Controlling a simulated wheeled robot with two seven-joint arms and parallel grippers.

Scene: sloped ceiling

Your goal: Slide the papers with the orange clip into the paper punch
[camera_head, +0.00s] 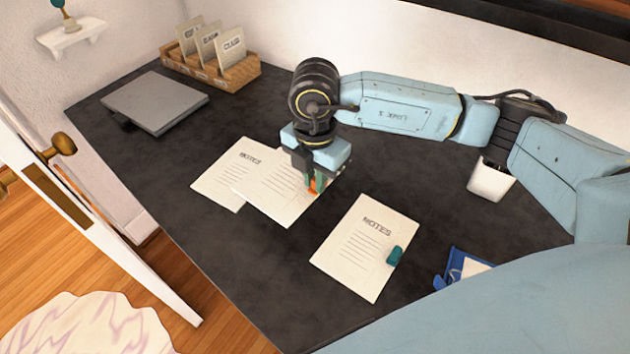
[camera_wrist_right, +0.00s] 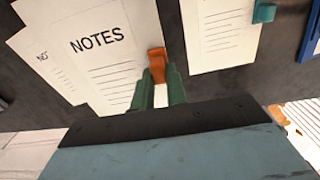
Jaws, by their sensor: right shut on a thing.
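The papers with the orange clip (camera_head: 268,192) lie at the middle of the dark table, with a fanned sheet (camera_head: 222,180) showing out to the left beneath them. The orange clip (camera_wrist_right: 157,64) sits on the edge of the "NOTES" sheet (camera_wrist_right: 98,50). My right gripper (camera_head: 314,184) points down at that edge, its green fingers shut on the clip. Whether the papers are lifted is hard to tell. A flat grey device (camera_head: 156,102) with a dark tab lies at the far left of the table; I cannot tell whether it is the paper punch. My left gripper is out of view.
Another notes sheet with a teal clip (camera_head: 362,245) lies nearer, right of the clipped papers. A blue item (camera_head: 462,266) lies at the right, partly hidden by my body. A wooden card holder (camera_head: 240,73) stands at the back left. Bare table lies between the papers and the grey device.

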